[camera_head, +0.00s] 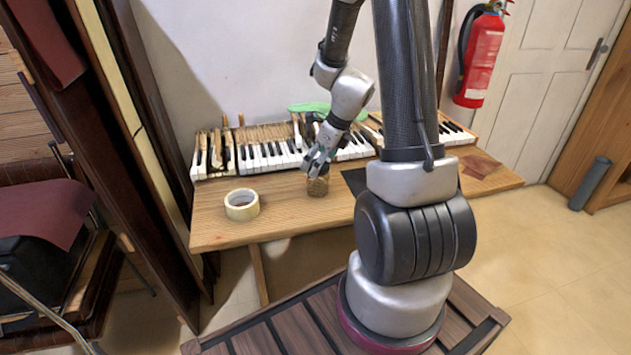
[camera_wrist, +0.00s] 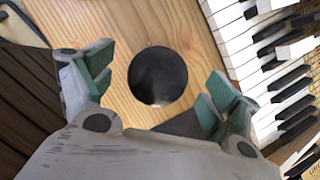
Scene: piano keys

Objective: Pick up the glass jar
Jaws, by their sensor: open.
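The glass jar (camera_head: 317,187) stands upright on the wooden table and looks brownish in the head view. In the wrist view I see it from above as a round dark top (camera_wrist: 157,75); its sides are hidden there. My gripper (camera_head: 319,165) is directly above the jar, pointing down, in the head view. In the wrist view my gripper (camera_wrist: 157,84) is open, with one green-padded finger on each side of the dark top. I see no clear contact with the jar.
Piano keys (camera_head: 265,156) lie along the back of the table (camera_head: 280,215). A roll of tape (camera_head: 242,205) sits to the left of the jar. A dark flat sheet (camera_head: 355,181) lies to its right, and a green object (camera_head: 310,107) is behind the keys.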

